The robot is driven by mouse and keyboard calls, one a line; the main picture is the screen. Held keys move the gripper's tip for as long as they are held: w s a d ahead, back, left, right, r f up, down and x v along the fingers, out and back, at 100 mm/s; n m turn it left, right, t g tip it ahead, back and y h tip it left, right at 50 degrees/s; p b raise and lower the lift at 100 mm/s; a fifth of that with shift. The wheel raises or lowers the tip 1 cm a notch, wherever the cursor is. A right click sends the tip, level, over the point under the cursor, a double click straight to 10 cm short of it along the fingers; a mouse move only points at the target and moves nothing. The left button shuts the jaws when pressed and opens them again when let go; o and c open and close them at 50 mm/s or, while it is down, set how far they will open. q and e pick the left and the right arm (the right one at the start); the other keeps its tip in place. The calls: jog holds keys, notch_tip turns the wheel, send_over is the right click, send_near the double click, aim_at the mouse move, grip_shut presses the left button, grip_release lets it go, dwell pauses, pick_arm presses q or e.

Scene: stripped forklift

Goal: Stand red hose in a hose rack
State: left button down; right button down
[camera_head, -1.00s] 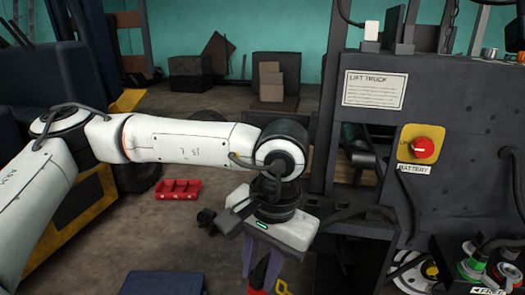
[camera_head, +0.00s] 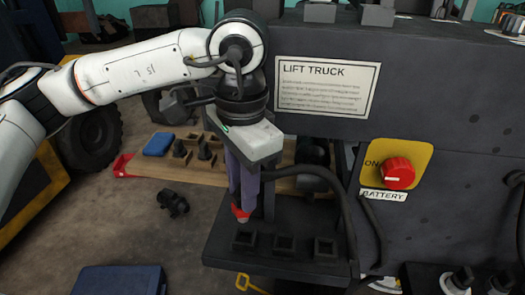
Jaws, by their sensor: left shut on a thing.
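My left gripper (camera_head: 241,205) comes down from above with its fingers pointing down. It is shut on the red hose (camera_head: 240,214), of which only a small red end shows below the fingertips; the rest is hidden. A dark shelf with several square sockets, which looks like the hose rack (camera_head: 284,262), lies below and around the fingertips. One socket (camera_head: 243,240) is just under the red end. I cannot tell whether the red end touches it. Another socket (camera_head: 326,247) to the right looks empty. My right gripper is not in view.
The dark forklift panel with a LIFT TRUCK label (camera_head: 326,87) and a red battery knob (camera_head: 398,173) stands at right. A black cable (camera_head: 345,205) hangs right of the gripper. Behind is a wooden board (camera_head: 150,165) with dark holders and a blue item (camera_head: 158,144). A dark fitting (camera_head: 172,204) lies on the floor.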

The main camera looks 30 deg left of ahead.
pick_arm(q)
jog(key=shift+w+r, duration=0.15)
jog(key=shift+w, duration=0.2)
jog(key=shift+s+f+b, duration=0.3)
jog(key=shift+f, duration=0.05)
jog(key=shift+f+b, duration=0.65)
jog(key=shift+f, duration=0.45)
jog(key=shift+f+b, duration=0.5)
jog(key=shift+f, duration=0.4)
jog(key=shift+w+r, duration=0.1)
jog(key=shift+r, duration=0.05)
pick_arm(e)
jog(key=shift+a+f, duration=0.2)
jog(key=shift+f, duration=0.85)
pick_arm(q)
jog(key=shift+f+b, duration=0.35)
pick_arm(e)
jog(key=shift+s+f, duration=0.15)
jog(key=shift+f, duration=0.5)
